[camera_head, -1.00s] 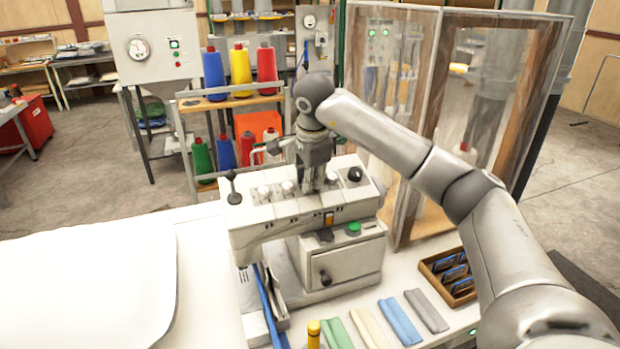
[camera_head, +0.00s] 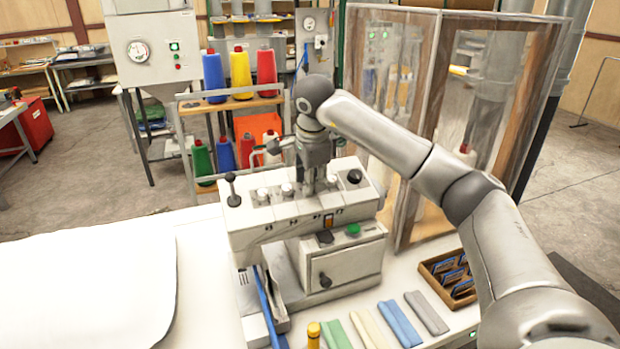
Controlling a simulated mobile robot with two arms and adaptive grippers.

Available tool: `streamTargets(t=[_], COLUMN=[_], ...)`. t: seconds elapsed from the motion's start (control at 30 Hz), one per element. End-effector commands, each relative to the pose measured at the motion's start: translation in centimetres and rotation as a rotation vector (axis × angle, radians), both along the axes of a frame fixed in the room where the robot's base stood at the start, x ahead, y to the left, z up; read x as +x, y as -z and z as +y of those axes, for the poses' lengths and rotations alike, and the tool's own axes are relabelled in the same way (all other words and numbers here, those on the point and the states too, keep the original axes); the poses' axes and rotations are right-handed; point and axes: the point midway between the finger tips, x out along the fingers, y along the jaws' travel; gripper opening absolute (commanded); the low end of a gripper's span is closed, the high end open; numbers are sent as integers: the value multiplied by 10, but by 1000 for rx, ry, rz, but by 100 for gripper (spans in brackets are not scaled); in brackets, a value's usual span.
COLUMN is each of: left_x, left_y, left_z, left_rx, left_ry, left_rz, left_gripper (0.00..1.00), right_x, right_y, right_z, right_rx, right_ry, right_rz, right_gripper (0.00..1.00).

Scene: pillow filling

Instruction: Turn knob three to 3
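A white sewing machine (camera_head: 270,230) stands on the white table, with a row of knobs along its top. A white knob (camera_head: 262,195) and another white knob (camera_head: 286,190) show left of my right gripper. A black knob (camera_head: 354,177) sits at the right end of the row. My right gripper (camera_head: 320,190) points down at the top of the machine, between the second white knob and the black knob. Its fingers hide whatever knob is beneath them, and I cannot tell whether they are closed on it. The dial markings are too small to read. My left gripper is not in view.
A white pillow (camera_head: 90,285) covers the table's left side. Folded cloth strips (camera_head: 400,322) and a brown tray (camera_head: 440,262) lie at the front right. A clear-panelled cabinet (camera_head: 405,110) stands close behind the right arm. Thread spools (camera_head: 240,72) stand on a rack behind.

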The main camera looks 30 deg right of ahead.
Motion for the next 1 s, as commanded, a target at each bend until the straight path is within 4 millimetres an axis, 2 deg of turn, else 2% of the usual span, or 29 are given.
streamTargets(t=[0.17,0.6,0.8,1.0], left_x=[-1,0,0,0], left_y=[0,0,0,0], left_z=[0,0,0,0], left_rx=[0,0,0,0], left_ry=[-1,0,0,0], left_rz=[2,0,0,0], left_gripper=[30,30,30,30], right_x=[-3,-28,-34,-35], right_y=[-11,-95,-111,-114], right_z=[2,15,18,18], right_rx=[0,0,1,0], right_ry=[-1,-2,0,1], right_rz=[0,-4,-2,-1], right_gripper=[30,30,30,30])
